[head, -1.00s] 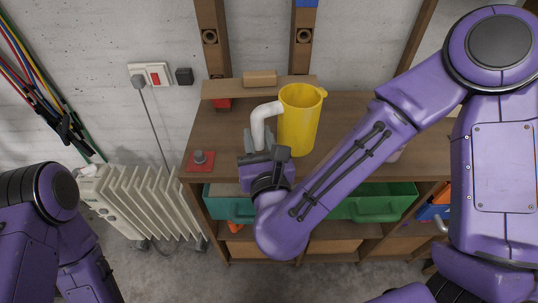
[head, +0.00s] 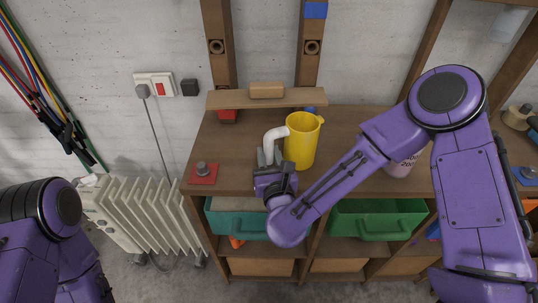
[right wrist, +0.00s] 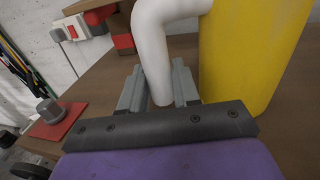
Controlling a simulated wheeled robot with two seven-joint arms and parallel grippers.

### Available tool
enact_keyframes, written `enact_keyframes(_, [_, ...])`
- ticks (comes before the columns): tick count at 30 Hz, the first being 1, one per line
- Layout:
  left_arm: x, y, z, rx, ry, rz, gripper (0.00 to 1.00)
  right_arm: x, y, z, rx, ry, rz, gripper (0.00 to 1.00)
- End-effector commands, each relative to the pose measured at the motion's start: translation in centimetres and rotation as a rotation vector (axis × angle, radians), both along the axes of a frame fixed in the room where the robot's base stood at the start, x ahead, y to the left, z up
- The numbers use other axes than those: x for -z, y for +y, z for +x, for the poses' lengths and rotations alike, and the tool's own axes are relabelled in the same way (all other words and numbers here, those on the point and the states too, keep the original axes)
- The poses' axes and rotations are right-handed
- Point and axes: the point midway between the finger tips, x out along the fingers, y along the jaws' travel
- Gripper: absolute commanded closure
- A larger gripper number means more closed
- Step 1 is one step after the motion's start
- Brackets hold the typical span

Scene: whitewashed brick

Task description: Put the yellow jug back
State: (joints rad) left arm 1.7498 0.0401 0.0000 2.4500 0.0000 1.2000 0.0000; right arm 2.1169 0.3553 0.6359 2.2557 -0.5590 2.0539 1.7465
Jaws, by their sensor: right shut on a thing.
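The yellow jug (head: 303,142) is upright over the wooden bench top (head: 230,140), with its white handle (head: 270,143) to the left. My right gripper (head: 268,160) is shut on the lower part of the handle. In the right wrist view, the handle (right wrist: 155,50) comes down between the two grey fingers (right wrist: 160,92), and the yellow body (right wrist: 255,55) is right beside them. The jug's base looks at or very near the bench top; I cannot tell whether it touches. Only links of my left arm show at the lower left; its gripper is out of view.
A red pad with a grey knob (head: 203,172) lies at the bench's left end. A small raised shelf (head: 235,99) holding a tan block (head: 266,90) is behind the jug. A pale container (head: 400,165) stands to the right. Bins (head: 378,220) sit below; a radiator (head: 150,215) stands left.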

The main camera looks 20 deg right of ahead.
Motion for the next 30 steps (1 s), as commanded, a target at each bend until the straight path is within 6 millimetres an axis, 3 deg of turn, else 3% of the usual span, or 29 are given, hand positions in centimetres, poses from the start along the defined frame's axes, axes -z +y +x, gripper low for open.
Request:
enact_keyframes(7, [0.6,0.0,0.0,0.000,0.000,0.000,0.45,0.4,0.0,0.0,0.000,-0.001,0.000,1.00])
enact_keyframes(8, [0.5,0.0,0.0,0.000,0.000,0.000,0.45,0.3,0.0,0.0,0.000,0.000,0.001,0.62])
enact_keyframes(9, [0.4,0.0,0.0,0.000,0.000,0.000,0.45,0.3,0.0,0.0,0.000,0.000,0.001,0.49])
enact_keyframes(10, [0.4,0.0,0.0,0.000,0.000,0.000,0.45,0.3,0.0,0.0,0.000,0.000,0.000,0.43])
enact_keyframes(21, [0.0,0.0,0.0,0.000,0.000,0.000,0.45,-0.1,0.1,-0.3,-0.001,0.001,0.000,0.43])
enact_keyframes(28, [2.5,0.0,0.0,0.000,0.000,0.000,0.45,0.4,0.6,-6.0,-0.007,0.000,-0.001,0.43])
enact_keyframes(30, [1.1,0.0,0.0,0.000,0.000,0.000,0.45,-0.4,0.9,-8.1,-0.010,0.001,-0.006,0.43])
